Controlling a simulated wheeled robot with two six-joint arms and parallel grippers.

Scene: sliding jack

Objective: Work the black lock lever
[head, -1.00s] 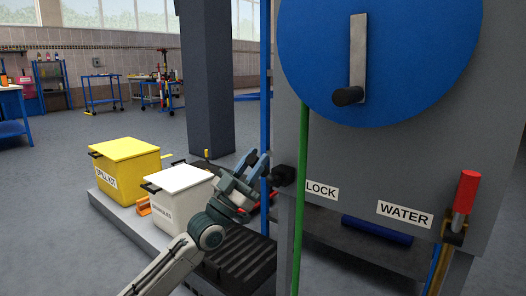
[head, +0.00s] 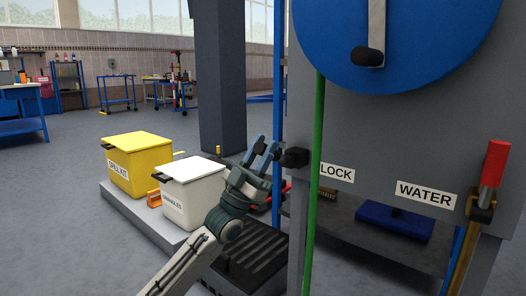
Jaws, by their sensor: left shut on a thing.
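The black lock lever (head: 294,158) sticks out at the left edge of the grey panel, beside the LOCK label (head: 337,173). My right gripper is not in view.
A green pipe (head: 318,200) and a blue pipe (head: 278,80) run upright near the lever. A blue wheel with a crank (head: 430,60) is above. A red-handled WATER lever (head: 494,165) is at right. A white bin (head: 193,192) and yellow bin (head: 137,165) stand left.

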